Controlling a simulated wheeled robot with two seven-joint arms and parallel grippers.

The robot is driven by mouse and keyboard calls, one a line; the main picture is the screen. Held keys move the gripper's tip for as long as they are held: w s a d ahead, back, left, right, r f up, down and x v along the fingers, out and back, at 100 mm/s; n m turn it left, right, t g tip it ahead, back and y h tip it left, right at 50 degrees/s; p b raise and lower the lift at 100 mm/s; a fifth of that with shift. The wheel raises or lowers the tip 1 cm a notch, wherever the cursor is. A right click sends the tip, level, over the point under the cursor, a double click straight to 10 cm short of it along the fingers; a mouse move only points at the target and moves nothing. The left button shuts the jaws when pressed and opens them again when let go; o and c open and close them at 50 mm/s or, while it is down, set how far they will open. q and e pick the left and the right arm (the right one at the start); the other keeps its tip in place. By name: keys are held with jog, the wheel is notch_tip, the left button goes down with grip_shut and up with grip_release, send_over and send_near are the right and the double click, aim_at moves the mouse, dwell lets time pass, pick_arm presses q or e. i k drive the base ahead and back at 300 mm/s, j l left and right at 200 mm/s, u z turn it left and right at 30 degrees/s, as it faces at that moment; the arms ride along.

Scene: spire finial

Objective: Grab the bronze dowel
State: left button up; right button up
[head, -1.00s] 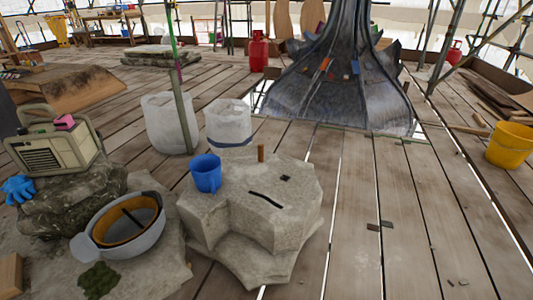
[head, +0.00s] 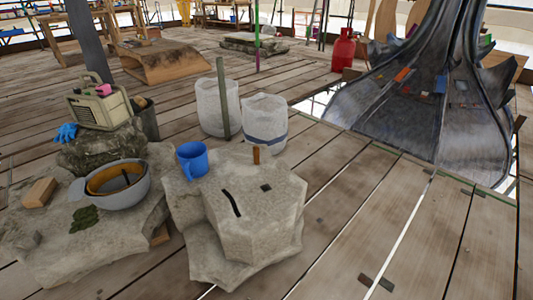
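A small bronze-brown dowel (head: 256,155) stands upright at the back edge of the pale stone block (head: 262,215) in the head view. The block's top also has a dark slot and a small dark square hole. A blue mug (head: 192,160) stands left of the dowel on the stone, apart from it. Neither of my grippers shows in the view.
A grey helmet (head: 128,192) lies on the rock at left, by a radio (head: 100,105) and blue gloves (head: 66,133). Two white sacks (head: 265,120) stand behind the block. A dark metal spire (head: 420,110) rises at right. Plank floor in front right is mostly clear.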

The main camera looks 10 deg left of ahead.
aim_at(255, 149)
jog(key=i+l+u, duration=0.2)
jog(key=i+l, duration=0.15)
jog(key=l, duration=0.3)
jog(key=i+l+u, duration=0.1)
jog(key=l, duration=0.25)
jog(key=i+l+u, duration=0.15)
jog(key=l, duration=0.2)
jog(key=i+l+u, duration=0.1)
jog(key=l, duration=0.3)
jog(key=i+l+u, duration=0.2)
jog(key=i+l, duration=0.2)
jog(key=i, duration=0.1)
